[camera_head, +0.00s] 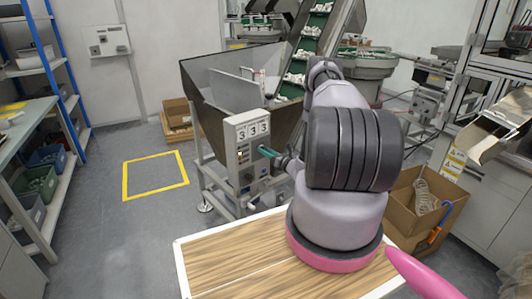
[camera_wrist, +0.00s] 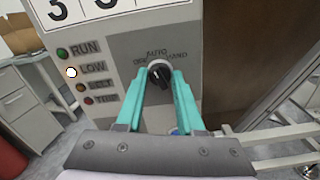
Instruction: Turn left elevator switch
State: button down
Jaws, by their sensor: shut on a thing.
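The elevator control box (camera_head: 247,137) stands on the front of the metal hopper, with number plates reading 3 on its top. In the wrist view its panel (camera_wrist: 119,48) shows a black rotary switch (camera_wrist: 159,71) under the word AUTO, with partly hidden labels on either side. My gripper (camera_wrist: 160,73) has teal fingers, closed on the switch knob from both sides. In the head view the teal fingertips (camera_head: 263,150) reach the right part of the panel; the switch itself is hidden there.
Indicator lamps labelled RUN (camera_wrist: 62,52), LOW (camera_wrist: 71,72) and others line the panel's left; LOW is lit white. The hopper (camera_head: 222,85) rises behind the box. A wooden-topped table (camera_head: 232,266) lies in front. A cardboard box (camera_head: 408,207) stands to the right.

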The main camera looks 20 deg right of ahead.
jog(key=m, duration=1.2)
jog(key=shift+f+m, duration=0.1)
jog(key=shift+m, duration=0.3)
jog(key=shift+s, duration=0.1)
jog(key=c, duration=0.5)
grip_release()
jog(key=shift+d, duration=0.1)
jog(key=v, duration=1)
jog(key=shift+s, duration=0.35)
